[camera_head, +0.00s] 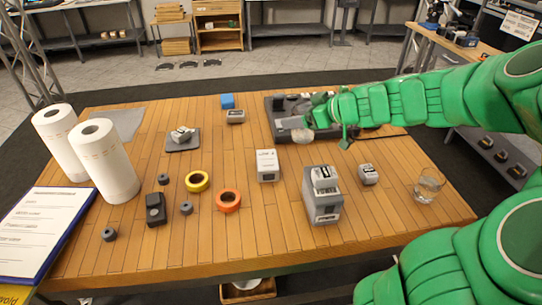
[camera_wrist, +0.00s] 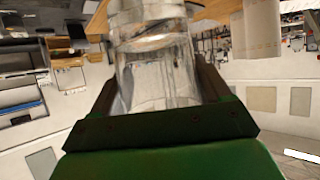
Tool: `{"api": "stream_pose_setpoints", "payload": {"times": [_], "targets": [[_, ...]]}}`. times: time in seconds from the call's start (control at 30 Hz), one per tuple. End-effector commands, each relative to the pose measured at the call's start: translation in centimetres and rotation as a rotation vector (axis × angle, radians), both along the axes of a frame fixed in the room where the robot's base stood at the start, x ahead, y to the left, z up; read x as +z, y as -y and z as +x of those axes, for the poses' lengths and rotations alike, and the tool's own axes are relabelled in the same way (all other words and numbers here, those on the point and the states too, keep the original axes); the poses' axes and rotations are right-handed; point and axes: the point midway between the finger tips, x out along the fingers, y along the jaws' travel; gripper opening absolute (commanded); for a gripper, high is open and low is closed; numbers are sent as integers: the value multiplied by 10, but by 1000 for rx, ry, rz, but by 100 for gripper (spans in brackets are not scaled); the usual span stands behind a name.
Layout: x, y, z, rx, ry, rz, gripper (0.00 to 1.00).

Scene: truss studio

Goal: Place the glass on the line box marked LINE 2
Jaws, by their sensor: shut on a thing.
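My gripper (camera_head: 312,121) is at the back middle of the table, over or in front of a dark grey unit. In the wrist view my gripper (camera_wrist: 160,95) is shut on a clear glass (camera_wrist: 155,60), with a dark finger on each side. In the head view the held glass is small and hard to make out. Another clear glass (camera_head: 428,185) stands on the table at the right. Several grey boxes with white labels stand on the table: a white-topped one (camera_head: 267,165), a large one (camera_head: 323,205) and a small one (camera_head: 368,174). I cannot read which is LINE 2.
The dark unit (camera_head: 279,122) lies under my arm. Two paper rolls (camera_head: 108,165) stand left beside a clipboard (camera_head: 45,230). The front middle is clear.

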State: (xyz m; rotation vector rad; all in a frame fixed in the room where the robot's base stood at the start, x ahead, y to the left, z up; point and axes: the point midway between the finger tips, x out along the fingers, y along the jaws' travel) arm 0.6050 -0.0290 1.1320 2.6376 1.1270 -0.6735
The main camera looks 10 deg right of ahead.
Motion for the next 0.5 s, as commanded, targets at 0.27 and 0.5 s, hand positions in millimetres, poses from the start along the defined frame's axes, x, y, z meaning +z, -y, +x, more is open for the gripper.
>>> {"api": "stream_pose_setpoints", "payload": {"times": [0.27,0.5], "targets": [[28,-54,-64,197,3,0,34],[35,-77,-102,305,1,-1,34]]}}
